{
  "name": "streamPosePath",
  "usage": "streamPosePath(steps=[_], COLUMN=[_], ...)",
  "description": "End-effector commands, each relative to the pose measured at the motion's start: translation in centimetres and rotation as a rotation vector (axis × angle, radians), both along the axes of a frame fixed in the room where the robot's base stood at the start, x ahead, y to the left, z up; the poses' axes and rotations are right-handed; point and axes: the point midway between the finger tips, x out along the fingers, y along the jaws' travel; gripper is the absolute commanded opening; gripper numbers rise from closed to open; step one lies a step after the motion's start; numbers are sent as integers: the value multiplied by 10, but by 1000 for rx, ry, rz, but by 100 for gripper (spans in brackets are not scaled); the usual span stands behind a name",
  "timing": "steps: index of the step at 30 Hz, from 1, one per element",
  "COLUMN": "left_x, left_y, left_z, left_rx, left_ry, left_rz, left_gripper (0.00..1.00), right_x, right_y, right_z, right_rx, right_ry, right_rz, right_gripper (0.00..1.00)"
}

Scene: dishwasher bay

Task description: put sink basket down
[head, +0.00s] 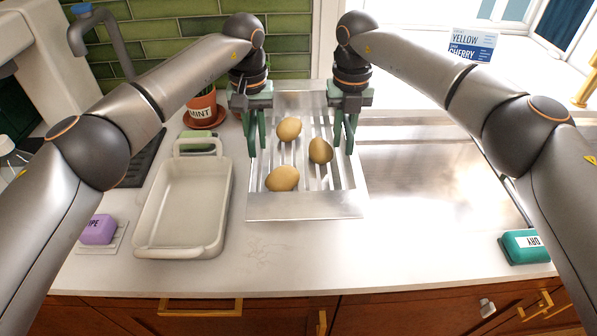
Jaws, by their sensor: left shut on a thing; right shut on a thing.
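The metal sink basket (306,209) has a slatted bottom and shows in the middle of the head view, at the left end of the sink. Several potato-like tan items (283,179) lie in it. My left gripper (257,135) is at the basket's left side and is shut on its edge. My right gripper (345,133) is at the basket's right side and is shut on its edge. The fingers hide the gripped parts. I cannot tell whether the basket touches the sink rim or hangs just above it.
A white baking dish (147,238) stands left of the basket. A purple sponge (98,229) and a teal sponge (524,246) lie near the counter's front. The sink (430,185) to the right looks empty.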

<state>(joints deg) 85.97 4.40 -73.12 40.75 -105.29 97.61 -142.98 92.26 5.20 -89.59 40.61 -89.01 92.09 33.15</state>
Motion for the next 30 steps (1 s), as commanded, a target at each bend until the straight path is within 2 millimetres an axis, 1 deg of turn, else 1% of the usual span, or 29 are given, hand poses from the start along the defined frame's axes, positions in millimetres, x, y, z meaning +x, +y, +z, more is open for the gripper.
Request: streamPosePath(steps=[16, 30], left_x=[0, 0], left_y=[0, 0], left_z=[-3, -24], left_rx=[0, 0], left_ry=[-2, -2], left_rz=[0, 0], left_gripper=[0, 0], right_x=[0, 0], right_y=[0, 0], right_z=[-3, -24], right_rx=[0, 0], right_ry=[-2, -2], right_rz=[-1, -1], right_gripper=[0, 0])
